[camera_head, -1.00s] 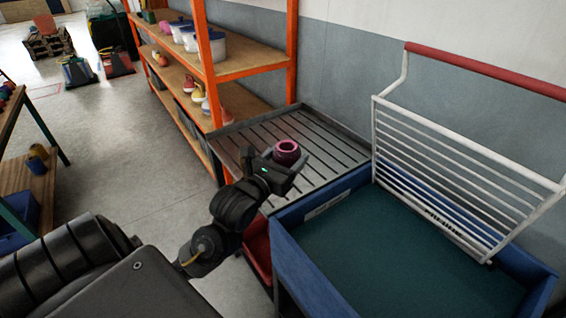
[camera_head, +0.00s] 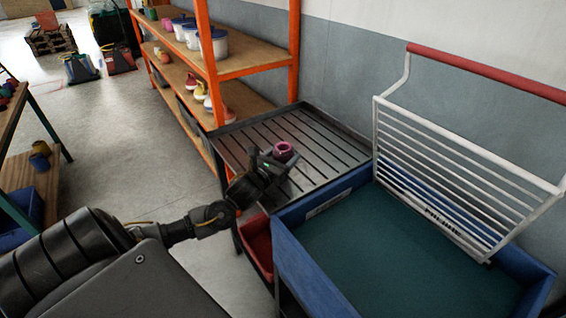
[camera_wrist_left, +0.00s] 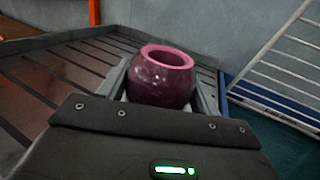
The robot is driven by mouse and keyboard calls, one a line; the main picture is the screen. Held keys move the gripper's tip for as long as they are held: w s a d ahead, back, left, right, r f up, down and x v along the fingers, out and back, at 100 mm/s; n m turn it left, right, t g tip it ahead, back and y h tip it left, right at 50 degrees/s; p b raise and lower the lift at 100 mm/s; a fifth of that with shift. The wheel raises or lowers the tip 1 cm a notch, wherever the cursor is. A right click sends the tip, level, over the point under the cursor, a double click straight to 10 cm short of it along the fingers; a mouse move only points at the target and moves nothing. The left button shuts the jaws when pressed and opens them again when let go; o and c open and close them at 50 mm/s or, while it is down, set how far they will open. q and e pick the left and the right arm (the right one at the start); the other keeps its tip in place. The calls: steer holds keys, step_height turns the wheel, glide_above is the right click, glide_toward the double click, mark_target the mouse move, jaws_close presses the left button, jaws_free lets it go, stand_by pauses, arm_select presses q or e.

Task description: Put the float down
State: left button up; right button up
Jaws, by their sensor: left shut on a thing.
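The float is a small purple-pink ring-shaped piece (camera_head: 283,151) with a hole in its top. My left gripper (camera_head: 277,160) is shut on it, over the grey slatted rack. In the left wrist view the float (camera_wrist_left: 162,80) stands upright between the two fingers (camera_wrist_left: 160,92), its opening facing up. The grey slatted rack (camera_head: 240,142) lies under and around the gripper. I cannot tell whether the float's underside touches the slats. My right gripper is not in view.
A blue-walled bin (camera_head: 305,255) with a dark green inside adjoins the rack at right. A white wire gate with a red bar (camera_head: 485,70) stands over it. Orange-framed shelves (camera_head: 205,60) with pots and floats stand behind. The rack's far part is clear.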

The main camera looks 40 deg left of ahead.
arm_select(q)
step_height(320, 180, down, 2)
steer(key=shift+f+p, duration=0.2)
steer(key=shift+p, duration=0.15)
steer(key=shift+f, duration=0.3)
steer(key=shift+f, duration=0.1)
steer(key=o, duration=1.1)
